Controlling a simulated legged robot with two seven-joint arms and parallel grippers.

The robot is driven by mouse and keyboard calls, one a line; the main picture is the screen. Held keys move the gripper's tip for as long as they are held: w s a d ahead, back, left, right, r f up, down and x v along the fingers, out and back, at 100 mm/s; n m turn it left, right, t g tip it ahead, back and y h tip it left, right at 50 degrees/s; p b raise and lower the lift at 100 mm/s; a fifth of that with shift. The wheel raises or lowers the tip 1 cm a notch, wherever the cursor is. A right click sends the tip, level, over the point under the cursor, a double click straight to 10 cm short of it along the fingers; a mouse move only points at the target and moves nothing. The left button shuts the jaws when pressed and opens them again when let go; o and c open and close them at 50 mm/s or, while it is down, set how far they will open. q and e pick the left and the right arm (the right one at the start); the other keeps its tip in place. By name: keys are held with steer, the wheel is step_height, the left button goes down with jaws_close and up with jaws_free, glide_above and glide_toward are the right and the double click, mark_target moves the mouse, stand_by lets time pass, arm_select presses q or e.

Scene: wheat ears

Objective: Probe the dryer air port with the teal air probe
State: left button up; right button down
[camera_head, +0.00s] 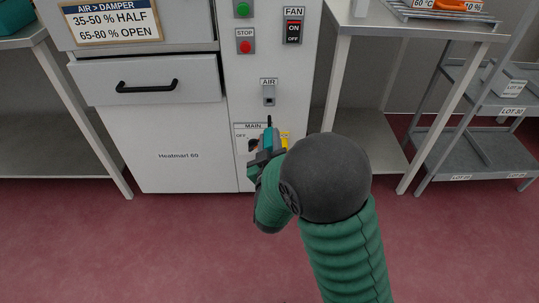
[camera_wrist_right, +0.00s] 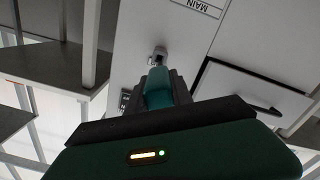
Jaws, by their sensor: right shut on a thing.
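The dryer air port (camera_head: 269,96) is a small grey fitting with a dark opening, under the AIR label on the white dryer front. My right gripper (camera_head: 262,157) is shut on the teal air probe (camera_head: 268,137), whose thin dark tip points up just below the port in the head view. The probe also shows between the fingers in the right wrist view (camera_wrist_right: 158,88). A small grey fitting (camera_wrist_right: 158,55) shows beyond its end there; I cannot tell whether they touch. My left gripper is not in view.
A yellow part of the MAIN switch (camera_head: 285,138) is partly hidden behind my right gripper. The FAN switch (camera_head: 293,32) and red STOP button (camera_head: 245,47) are above. A drawer with a black handle (camera_head: 147,86) is left. A table (camera_head: 420,27) and shelf rack stand right.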

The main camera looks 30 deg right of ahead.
mark_target(270, 124)
steer(key=shift+d+r, duration=0.1)
steer(key=shift+d, duration=0.05)
steer(key=shift+p, duration=0.35)
steer(key=shift+w, duration=0.15)
steer(key=shift+x, duration=2.7)
steer(key=shift+r+p, duration=0.15)
steer(key=shift+p, duration=0.15)
steer(key=x, duration=0.8)
steer(key=c, duration=1.1)
jaws_free()
